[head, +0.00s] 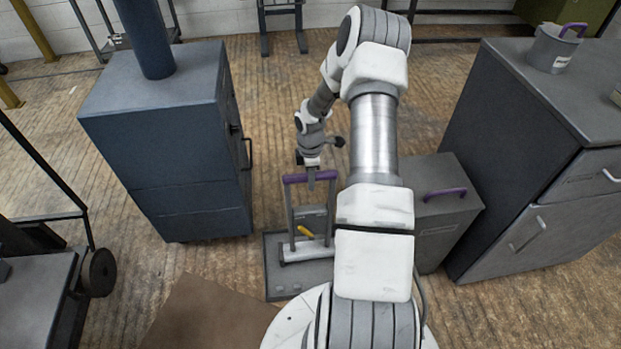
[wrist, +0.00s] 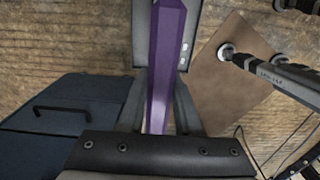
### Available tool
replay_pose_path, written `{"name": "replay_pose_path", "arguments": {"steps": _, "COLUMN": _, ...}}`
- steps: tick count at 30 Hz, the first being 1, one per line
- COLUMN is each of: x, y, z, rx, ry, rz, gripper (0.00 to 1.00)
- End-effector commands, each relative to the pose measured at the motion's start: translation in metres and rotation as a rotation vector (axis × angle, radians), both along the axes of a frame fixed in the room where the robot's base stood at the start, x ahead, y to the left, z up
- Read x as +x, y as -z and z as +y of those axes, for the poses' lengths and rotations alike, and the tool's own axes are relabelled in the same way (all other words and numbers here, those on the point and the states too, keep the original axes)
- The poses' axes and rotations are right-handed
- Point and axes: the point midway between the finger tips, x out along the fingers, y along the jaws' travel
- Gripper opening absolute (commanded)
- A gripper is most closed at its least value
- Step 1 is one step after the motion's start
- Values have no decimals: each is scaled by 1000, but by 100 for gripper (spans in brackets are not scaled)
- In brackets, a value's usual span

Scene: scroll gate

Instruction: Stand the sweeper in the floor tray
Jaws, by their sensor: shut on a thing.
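The sweeper has a purple crossbar handle (head: 297,179), grey uprights and a pale base (head: 308,251). It stands roughly upright in the head view. My gripper (head: 312,181) is shut on the purple handle from above. In the wrist view the purple bar (wrist: 167,45) runs between the fingers of my gripper (wrist: 158,108). The grey floor tray (head: 276,283) lies on the floor, and the sweeper's base appears over it. I cannot tell whether the base touches the tray. My arm hides the tray's right part.
A blue cabinet (head: 165,150) stands left and a grey bin with a purple handle (head: 446,215) right. A dark grey cabinet (head: 545,150) is farther right. A grey piece with a yellow part (head: 305,231) shows by the sweeper. A brown mat (head: 205,315) lies in front.

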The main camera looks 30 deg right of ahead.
Motion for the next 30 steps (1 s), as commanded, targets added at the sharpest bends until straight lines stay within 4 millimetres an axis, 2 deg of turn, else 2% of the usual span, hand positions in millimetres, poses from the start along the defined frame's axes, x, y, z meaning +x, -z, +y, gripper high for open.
{"name": "replay_pose_path", "arguments": {"steps": 12, "x": 2, "y": 3, "z": -1, "rx": -2, "ry": 0, "rz": -5, "gripper": 0}}
{"name": "replay_pose_path", "arguments": {"steps": 13, "x": 2, "y": 3, "z": -1, "rx": -2, "ry": 0, "rz": -5, "gripper": 36}}
{"name": "replay_pose_path", "arguments": {"steps": 18, "x": 1, "y": 4, "z": 0, "rx": -1, "ry": 0, "rz": -3, "gripper": 67}}
{"name": "replay_pose_path", "arguments": {"steps": 26, "x": -1, "y": 7, "z": 1, "rx": 1, "ry": 0, "rz": 3, "gripper": 67}}
{"name": "replay_pose_path", "arguments": {"steps": 30, "x": 0, "y": -2, "z": 0, "rx": 0, "ry": 0, "rz": 0, "gripper": 67}}
